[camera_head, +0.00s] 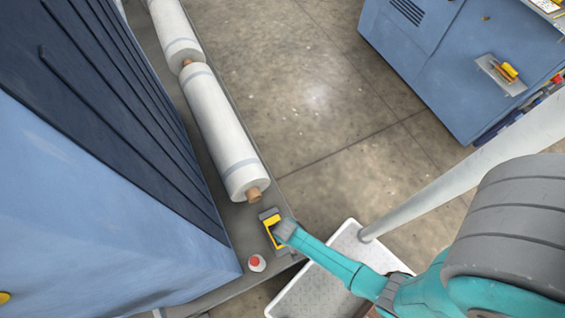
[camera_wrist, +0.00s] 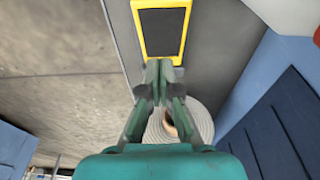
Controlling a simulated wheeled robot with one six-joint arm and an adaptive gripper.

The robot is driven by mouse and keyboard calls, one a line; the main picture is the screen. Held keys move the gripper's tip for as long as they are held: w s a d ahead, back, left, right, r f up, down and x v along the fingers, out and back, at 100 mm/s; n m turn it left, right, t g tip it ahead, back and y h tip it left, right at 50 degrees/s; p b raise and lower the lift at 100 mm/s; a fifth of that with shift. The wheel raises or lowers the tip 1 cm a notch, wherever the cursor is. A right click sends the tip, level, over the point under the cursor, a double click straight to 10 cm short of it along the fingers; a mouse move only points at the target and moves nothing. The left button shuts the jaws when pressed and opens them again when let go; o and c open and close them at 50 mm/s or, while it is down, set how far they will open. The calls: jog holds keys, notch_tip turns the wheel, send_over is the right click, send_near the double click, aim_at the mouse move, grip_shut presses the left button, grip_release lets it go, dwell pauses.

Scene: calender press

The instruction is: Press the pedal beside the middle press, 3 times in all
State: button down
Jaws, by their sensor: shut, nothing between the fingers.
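A yellow pedal (camera_head: 269,220) with a dark pad lies on the grey strip at the foot of the large blue machine on the left. It also shows at the top of the wrist view (camera_wrist: 160,33), its near edge just ahead of my fingertips. My gripper (camera_head: 281,231) is at the pedal, over part of it in the head view. Its fingers are shut together and empty in the wrist view (camera_wrist: 159,72). I cannot tell whether the fingertips touch the pedal. The blue machine (camera_head: 110,190) is presumably the press; which one it is cannot be told.
White rolls (camera_head: 220,130) with brown cores lie along the strip behind the pedal. A small white item with a red top (camera_head: 257,263) stands near the pedal. A white tray (camera_head: 345,240) and a pale post (camera_head: 480,165) are right. A blue cabinet (camera_head: 430,60) stands beyond open floor.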

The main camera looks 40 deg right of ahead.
notch_tip(320, 180, down, 7)
jog(key=shift+r, duration=0.15)
jog(key=shift+s+f, duration=0.2)
jog(key=shift+f, duration=0.6)
jog(key=shift+s+a+f, duration=0.15)
jog(key=shift+s+f, duration=0.2)
jog(key=shift+f, duration=0.5)
jog(key=shift+s+a+f, duration=0.15)
jog(key=shift+s+f, duration=0.15)
jog(key=shift+f, duration=0.5)
jog(key=shift+s+f, duration=0.2)
jog(key=shift+f, duration=0.2)
jog(key=shift+s, duration=0.1)
